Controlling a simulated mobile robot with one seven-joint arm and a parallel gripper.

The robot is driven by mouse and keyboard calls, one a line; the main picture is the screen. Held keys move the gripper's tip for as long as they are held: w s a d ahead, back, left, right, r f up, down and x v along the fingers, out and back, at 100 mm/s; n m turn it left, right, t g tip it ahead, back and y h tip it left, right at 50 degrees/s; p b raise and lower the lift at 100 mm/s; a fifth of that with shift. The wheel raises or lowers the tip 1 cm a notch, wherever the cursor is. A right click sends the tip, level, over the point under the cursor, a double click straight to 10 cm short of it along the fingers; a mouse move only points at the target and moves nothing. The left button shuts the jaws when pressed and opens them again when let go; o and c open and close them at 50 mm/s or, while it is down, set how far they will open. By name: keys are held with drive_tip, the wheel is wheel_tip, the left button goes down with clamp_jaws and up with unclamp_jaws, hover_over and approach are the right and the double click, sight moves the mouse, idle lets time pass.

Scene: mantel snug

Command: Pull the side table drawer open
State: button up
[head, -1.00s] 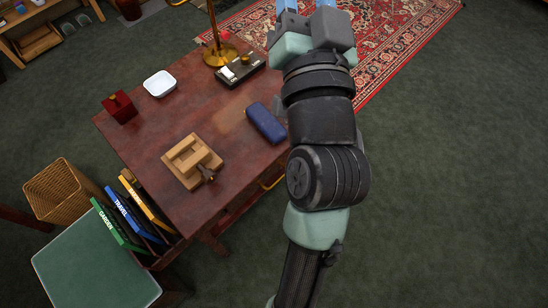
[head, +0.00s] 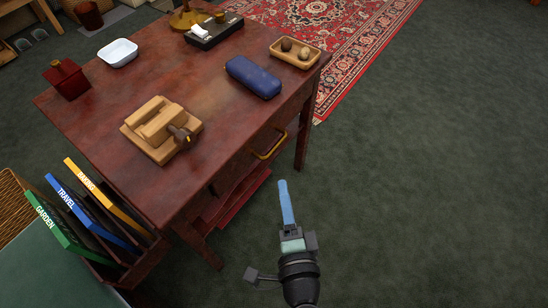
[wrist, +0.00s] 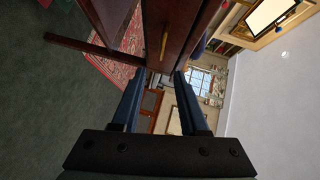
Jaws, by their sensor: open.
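The side table (head: 95,150) is dark reddish wood and fills the left of the head view. Its drawer front (head: 232,172) is on the side facing my arm and looks shut. A brass bar handle (head: 270,146) sits on that front; it also shows in the wrist view (wrist: 164,46), ahead of the fingers and upright in that picture. My gripper (head: 286,203) is in front of the drawer side, below and right of the handle in the head view, and apart from it. In the wrist view the gripper (wrist: 156,75) has its two blue fingers spread with nothing between them.
A wooden clamp-like block (head: 160,130), a blue case (head: 253,77) and a small tray (head: 296,52) stand on the tabletop. Folders (head: 85,215) stand at the table's left end. The green floor (head: 430,170) right of the table is clear.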

sight(276, 149)
drive_tip(key=x, duration=1.2)
drive_tip(key=shift+w+a+r, duration=0.15)
drive_tip(key=shift+w, duration=0.25)
clamp_jaws()
idle(0.8)
